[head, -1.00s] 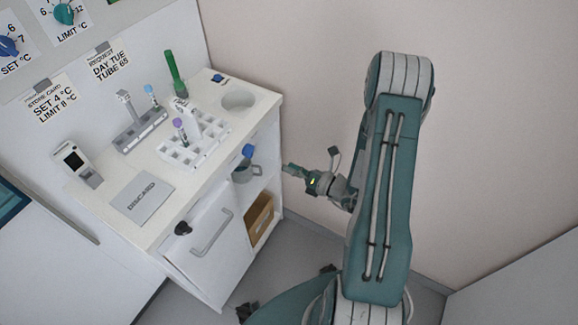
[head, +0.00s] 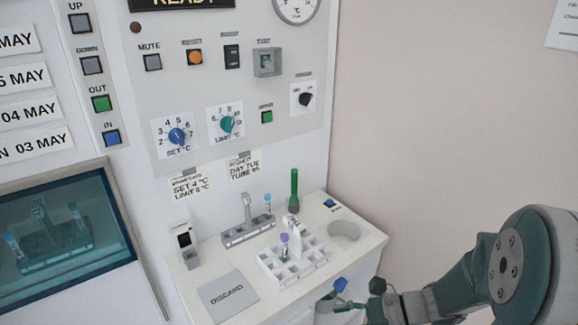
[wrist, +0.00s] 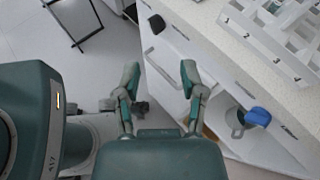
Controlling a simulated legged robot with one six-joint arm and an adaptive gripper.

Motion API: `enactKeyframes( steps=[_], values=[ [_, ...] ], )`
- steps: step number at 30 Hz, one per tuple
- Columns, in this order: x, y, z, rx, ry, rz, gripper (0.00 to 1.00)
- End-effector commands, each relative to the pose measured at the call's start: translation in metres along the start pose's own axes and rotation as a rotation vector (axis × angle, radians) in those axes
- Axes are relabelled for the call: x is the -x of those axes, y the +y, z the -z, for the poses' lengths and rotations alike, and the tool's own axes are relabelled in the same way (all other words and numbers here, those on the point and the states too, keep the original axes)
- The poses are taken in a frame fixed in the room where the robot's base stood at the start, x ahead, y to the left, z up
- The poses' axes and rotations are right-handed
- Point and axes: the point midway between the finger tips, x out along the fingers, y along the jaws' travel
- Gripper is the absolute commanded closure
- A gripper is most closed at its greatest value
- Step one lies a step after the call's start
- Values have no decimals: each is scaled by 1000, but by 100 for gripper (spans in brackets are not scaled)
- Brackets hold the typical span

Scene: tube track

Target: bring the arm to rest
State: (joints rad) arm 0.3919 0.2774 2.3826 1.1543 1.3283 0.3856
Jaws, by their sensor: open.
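My gripper (wrist: 158,80) is open and empty in the wrist view, its two fingers apart above the floor and the front of the white counter.
The white counter (head: 240,262) bears a white tube rack (head: 275,268) with a purple-capped tube, a grey rack (head: 247,235), a green tube (head: 294,190), a round recess (head: 344,231) and a DISCARD plate (head: 228,296). A control panel (head: 220,80) and a window (head: 65,240) are behind.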

Motion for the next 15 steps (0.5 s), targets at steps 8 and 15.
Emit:
enactKeyframes(
  steps=[8,15],
  values=[
    [10,46,-35,484,306,-237,47],
    [34,71,-54,908,579,-411,47]
  ],
)
